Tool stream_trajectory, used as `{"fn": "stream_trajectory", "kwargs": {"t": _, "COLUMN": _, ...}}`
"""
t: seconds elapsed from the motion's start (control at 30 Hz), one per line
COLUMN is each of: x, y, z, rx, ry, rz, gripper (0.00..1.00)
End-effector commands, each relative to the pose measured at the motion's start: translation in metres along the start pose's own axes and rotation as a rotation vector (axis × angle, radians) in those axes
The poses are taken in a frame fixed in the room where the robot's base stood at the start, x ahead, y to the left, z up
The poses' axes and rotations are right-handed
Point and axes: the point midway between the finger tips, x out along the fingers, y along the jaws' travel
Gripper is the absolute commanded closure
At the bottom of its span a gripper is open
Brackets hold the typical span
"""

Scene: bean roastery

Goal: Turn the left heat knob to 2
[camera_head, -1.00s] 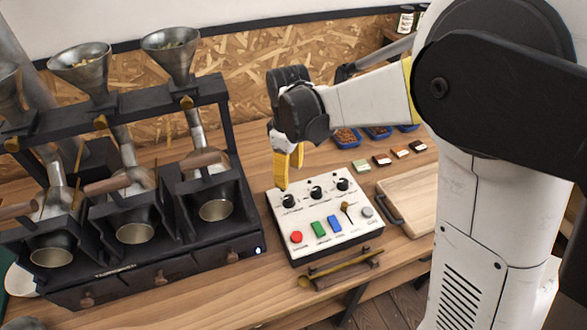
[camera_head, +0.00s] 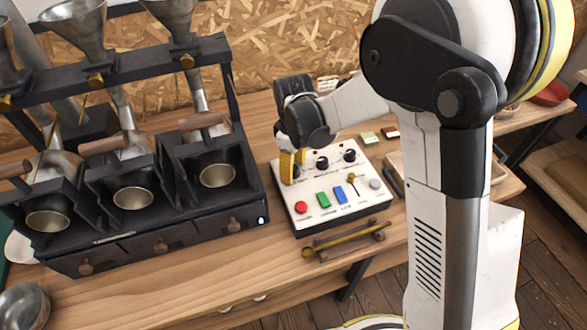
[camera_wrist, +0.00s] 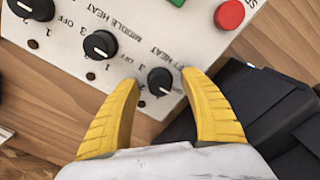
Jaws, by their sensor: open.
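The white control panel (camera_head: 330,203) stands on the wooden bench. My gripper (camera_head: 289,179) points down over its left end. In the wrist view the left heat knob (camera_wrist: 160,81) is small, round and black. It sits between the tips of my open yellow fingers, one on each side; I cannot tell whether they touch it. Numbers are printed around it, but its setting is not clear. The middle heat knob (camera_wrist: 100,45) and a third black knob (camera_wrist: 35,8) are further left. In the head view my fingers mostly hide the left knob.
The panel also has a red button (camera_head: 301,207), a green button (camera_head: 323,199), a blue button (camera_head: 340,194) and a small lever (camera_head: 352,181). A black roaster (camera_head: 130,215) stands close on the left. A brass-coloured scoop (camera_head: 335,242) lies in front.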

Motion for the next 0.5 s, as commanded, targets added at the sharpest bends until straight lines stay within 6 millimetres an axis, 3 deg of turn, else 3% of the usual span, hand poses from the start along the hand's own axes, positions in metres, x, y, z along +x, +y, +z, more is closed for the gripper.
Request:
{"fn": "stream_trajectory", "kwargs": {"t": 0.1, "x": -0.0005, "y": 0.0000, "z": 0.0000, "rx": 0.000, "ry": 0.000, "rz": 0.000, "gripper": 0.47}}
{"fn": "stream_trajectory", "kwargs": {"t": 0.27, "x": -0.0006, "y": 0.0000, "z": 0.0000, "rx": 0.000, "ry": 0.000, "rz": 0.000, "gripper": 0.95}}
{"fn": "stream_trajectory", "kwargs": {"t": 0.3, "x": -0.0006, "y": 0.0000, "z": 0.0000, "rx": 0.000, "ry": 0.000, "rz": 0.000, "gripper": 1.00}}
{"fn": "stream_trajectory", "kwargs": {"t": 0.5, "x": -0.0006, "y": 0.0000, "z": 0.0000, "rx": 0.006, "ry": 0.000, "rz": 0.000, "gripper": 1.00}}
